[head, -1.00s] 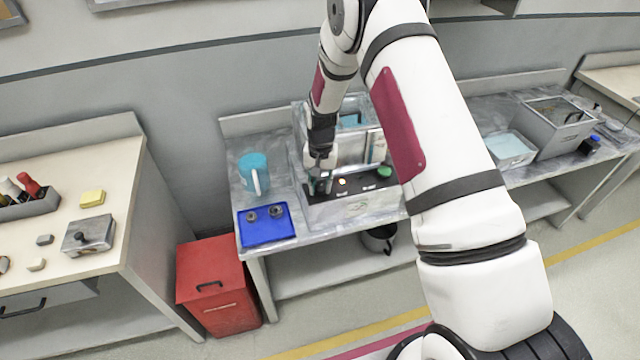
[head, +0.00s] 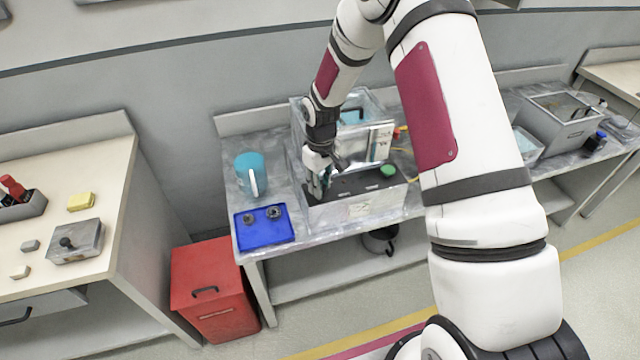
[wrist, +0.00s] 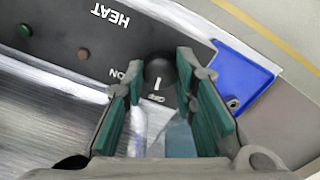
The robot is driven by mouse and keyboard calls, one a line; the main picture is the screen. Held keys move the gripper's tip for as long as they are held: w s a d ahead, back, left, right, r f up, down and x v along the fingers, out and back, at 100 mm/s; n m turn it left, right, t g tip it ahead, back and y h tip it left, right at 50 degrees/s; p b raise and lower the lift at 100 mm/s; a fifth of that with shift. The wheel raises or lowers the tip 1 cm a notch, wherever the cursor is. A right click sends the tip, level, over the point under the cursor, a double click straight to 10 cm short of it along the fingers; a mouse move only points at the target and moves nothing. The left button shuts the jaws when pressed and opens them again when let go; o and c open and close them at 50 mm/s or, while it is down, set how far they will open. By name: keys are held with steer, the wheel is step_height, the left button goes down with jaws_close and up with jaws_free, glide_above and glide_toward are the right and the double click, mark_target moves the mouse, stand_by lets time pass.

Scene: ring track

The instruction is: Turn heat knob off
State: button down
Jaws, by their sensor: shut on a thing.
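The heat knob (wrist: 160,70) is round and black with a white pointer line, on a dark panel marked HEAT and ON in the wrist view.
A blue tray (head: 264,228) with two small dark parts lies just left of the unit, and a cyan mug (head: 251,174) stands behind it. A clear-walled tank (head: 378,143) rises behind the panel. A red bin (head: 208,290) stands on the floor at left.

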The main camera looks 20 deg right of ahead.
steer(key=shift+n, duration=0.9)
steer(key=c, duration=1.3)
jaws_free()
step_height(320, 180, up, 12)
